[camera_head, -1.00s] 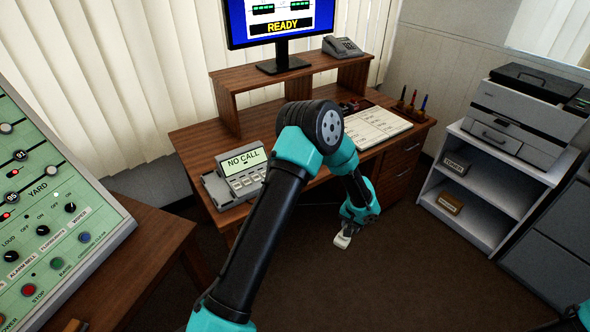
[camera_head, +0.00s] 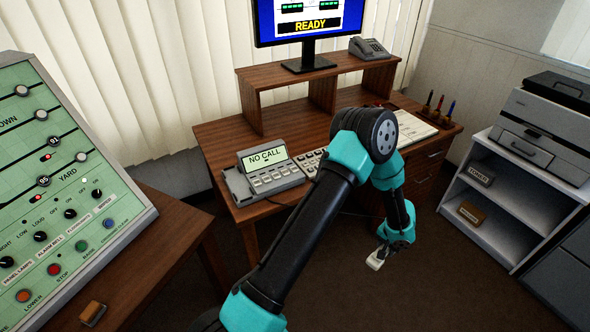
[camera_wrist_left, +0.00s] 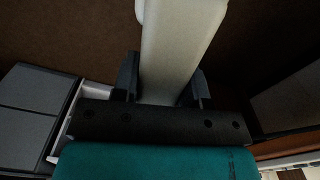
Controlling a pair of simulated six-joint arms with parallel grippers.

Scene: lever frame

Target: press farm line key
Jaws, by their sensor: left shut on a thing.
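The call console (camera_head: 265,172) stands on the desk's front left, with a screen reading "NO CALL" and rows of light keys (camera_head: 275,178). The key labels are too small to read, so I cannot tell which is the farm line key. My right gripper is out of view.
My left arm crosses in front of the desk and hides part of a keyboard (camera_head: 312,162). A green control panel (camera_head: 70,190) stands at left, with a small wooden block (camera_head: 92,313) near it. A shelf with a printer (camera_head: 540,135) is at right.

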